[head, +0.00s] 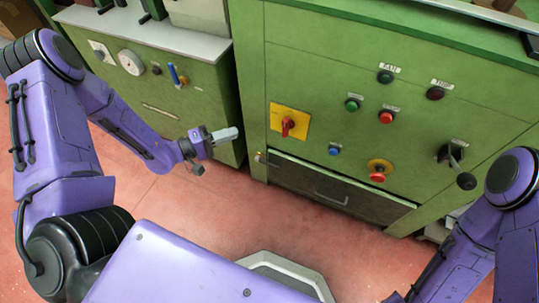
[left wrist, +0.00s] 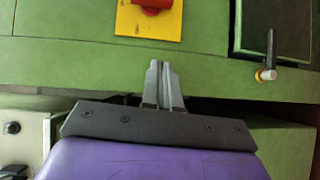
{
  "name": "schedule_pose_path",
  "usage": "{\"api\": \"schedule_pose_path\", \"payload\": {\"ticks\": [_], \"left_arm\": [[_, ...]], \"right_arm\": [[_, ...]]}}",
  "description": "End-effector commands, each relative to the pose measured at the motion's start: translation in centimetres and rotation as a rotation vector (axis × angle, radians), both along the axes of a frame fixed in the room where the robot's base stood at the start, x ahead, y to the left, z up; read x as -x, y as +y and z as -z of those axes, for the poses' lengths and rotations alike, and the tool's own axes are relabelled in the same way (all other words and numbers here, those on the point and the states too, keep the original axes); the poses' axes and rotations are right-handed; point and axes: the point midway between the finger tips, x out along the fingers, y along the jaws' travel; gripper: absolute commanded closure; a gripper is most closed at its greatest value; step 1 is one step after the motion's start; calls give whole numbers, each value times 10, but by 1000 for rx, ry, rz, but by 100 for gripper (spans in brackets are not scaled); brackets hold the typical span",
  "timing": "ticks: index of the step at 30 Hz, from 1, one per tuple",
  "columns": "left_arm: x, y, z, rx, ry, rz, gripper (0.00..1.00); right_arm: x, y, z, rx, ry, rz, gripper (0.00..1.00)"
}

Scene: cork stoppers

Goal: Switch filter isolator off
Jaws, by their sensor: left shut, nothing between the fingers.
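A red rotary switch (head: 288,124) on a yellow plate (head: 303,133) is mounted on the front of the green cabinet. Its red knob (left wrist: 152,5) is cut off by the top edge of the left wrist view, with the plate (left wrist: 150,24) below it. A blue lever (head: 174,74) stands upright on the left cabinet. I cannot read which control is labelled filter isolator. My left gripper (head: 232,133) is shut and empty, left of the yellow plate and apart from it. Its closed fingers (left wrist: 162,72) point toward the green front below the plate. My right gripper is out of view.
Right of the yellow plate are green (head: 352,104), red (head: 386,117) and blue (head: 334,150) buttons, a red emergency button (head: 378,176) and a black-knobbed lever (head: 465,180). A small valve (left wrist: 265,74) sticks out below right of the plate. A dark drawer (head: 330,187) lies below.

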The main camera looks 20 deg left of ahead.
Motion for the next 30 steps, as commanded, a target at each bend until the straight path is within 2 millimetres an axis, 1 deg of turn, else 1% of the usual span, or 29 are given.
{"api": "schedule_pose_path", "payload": {"ticks": [1, 3, 9, 14, 17, 20, 30], "left_arm": [[3, 4, 15, 34, -17, 32, 100], [8, 6, 14, 63, -24, 74, 100], [12, 6, 10, 79, -22, 105, 100], [12, 5, 10, 78, -22, 105, 100], [8, 1, 11, 78, -24, 106, 100], [-1, -10, 12, 77, -24, 107, 100], [-52, -64, 14, 75, -23, 107, 100]], "right_arm": [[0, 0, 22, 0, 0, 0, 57], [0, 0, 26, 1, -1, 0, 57], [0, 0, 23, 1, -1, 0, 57], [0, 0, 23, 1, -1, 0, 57], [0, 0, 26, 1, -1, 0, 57], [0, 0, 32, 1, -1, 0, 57], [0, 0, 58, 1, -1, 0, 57]]}}
